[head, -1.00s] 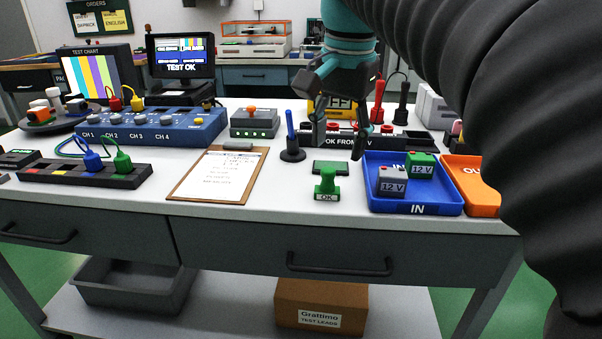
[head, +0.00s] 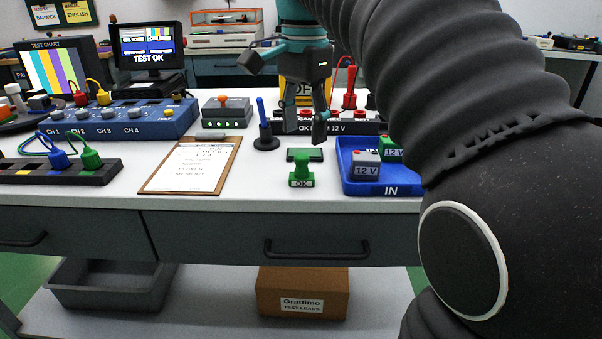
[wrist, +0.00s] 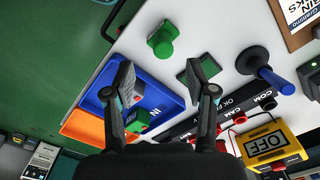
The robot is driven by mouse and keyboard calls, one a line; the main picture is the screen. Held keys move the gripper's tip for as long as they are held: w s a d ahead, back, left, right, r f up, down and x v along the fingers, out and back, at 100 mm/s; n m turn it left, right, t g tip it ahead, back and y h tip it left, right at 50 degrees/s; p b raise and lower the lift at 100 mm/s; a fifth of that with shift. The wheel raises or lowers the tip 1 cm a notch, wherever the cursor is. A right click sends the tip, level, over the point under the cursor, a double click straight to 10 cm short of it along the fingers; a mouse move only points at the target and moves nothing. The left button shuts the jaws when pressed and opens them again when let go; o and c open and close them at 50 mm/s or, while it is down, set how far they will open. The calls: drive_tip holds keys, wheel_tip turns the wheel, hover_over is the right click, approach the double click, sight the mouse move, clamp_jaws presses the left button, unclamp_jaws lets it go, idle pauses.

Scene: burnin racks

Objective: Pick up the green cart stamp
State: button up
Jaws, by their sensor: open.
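The green stamp (head: 302,170) stands upright on the white table, with an OK label on its front. It also shows in the wrist view (wrist: 163,40), above and between the fingertips. A green ink pad (head: 304,155) lies just behind it. My gripper (head: 304,138) is open and empty, pointing down above the table, behind and above the stamp and pad. In the wrist view its two fingers (wrist: 166,88) are spread apart, the left one over the blue tray and the right one near the pad (wrist: 198,68). Nothing is between them.
The blue IN tray (head: 384,190) with 12 V blocks is right of the stamp. A clipboard (head: 190,165) lies to the left. A blue-handled upright stick (head: 263,125) stands close behind. The table's front edge is clear before the stamp.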

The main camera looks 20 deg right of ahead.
sight(302, 155)
drive_tip(key=shift+w+a+f+b, duration=0.1)
drive_tip(key=shift+f+b, duration=0.15)
drive_tip(key=shift+f, duration=1.45)
drive_tip(key=shift+w+a+f+b, duration=0.1)
drive_tip(key=shift+f+b, duration=0.15)
drive_tip(key=shift+f, duration=1.45)
clamp_jaws()
